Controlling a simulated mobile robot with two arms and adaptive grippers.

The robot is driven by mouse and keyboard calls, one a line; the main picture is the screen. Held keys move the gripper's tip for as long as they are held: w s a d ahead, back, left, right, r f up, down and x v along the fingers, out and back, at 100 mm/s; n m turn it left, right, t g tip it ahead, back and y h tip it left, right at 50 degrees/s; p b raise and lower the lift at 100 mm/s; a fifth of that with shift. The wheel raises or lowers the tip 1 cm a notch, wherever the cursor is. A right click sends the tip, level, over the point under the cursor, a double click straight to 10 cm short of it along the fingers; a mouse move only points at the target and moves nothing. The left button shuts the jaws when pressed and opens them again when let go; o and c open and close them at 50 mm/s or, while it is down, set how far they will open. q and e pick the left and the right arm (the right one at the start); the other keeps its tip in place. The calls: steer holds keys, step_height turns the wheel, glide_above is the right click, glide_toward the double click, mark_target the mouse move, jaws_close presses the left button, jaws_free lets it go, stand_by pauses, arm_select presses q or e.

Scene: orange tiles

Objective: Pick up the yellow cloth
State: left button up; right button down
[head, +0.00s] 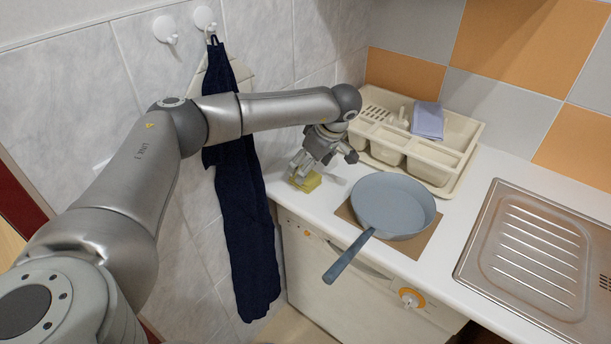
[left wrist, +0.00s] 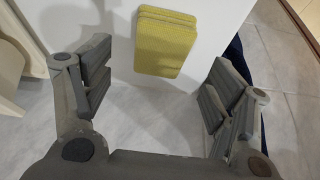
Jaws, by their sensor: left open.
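The yellow cloth (head: 307,181) lies on the white counter near its left end, in the corner by the tiled wall. In the left wrist view the yellow cloth (left wrist: 165,42) looks like a folded, layered rectangle, whole in view and untouched. My left gripper (head: 312,172) is just at the cloth, its fingers partly overlapping it in the head view. In the left wrist view my left gripper (left wrist: 155,88) is open, with the cloth beyond and between its two fingers. My right gripper does not show.
A blue-grey pan (head: 390,203) sits on a brown board (head: 427,236) right of the cloth, its handle over the counter edge. A cream dish rack (head: 440,170) with a lilac cloth (head: 428,121) stands behind. A dark blue towel (head: 245,220) hangs at the wall. A metal sink (head: 530,250) lies right.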

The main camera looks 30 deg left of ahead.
arm_select(q)
steer(key=x, duration=0.2)
steer(key=shift+a+f, duration=0.1)
steer(key=shift+f, duration=0.15)
steer(key=shift+a+f+p, duration=0.1)
steer(key=shift+f+p, duration=0.2)
steer(key=shift+f, duration=0.15)
steer(key=shift+c, duration=1.3)
steer(key=c, duration=0.9)
steer(key=shift+o, duration=0.2)
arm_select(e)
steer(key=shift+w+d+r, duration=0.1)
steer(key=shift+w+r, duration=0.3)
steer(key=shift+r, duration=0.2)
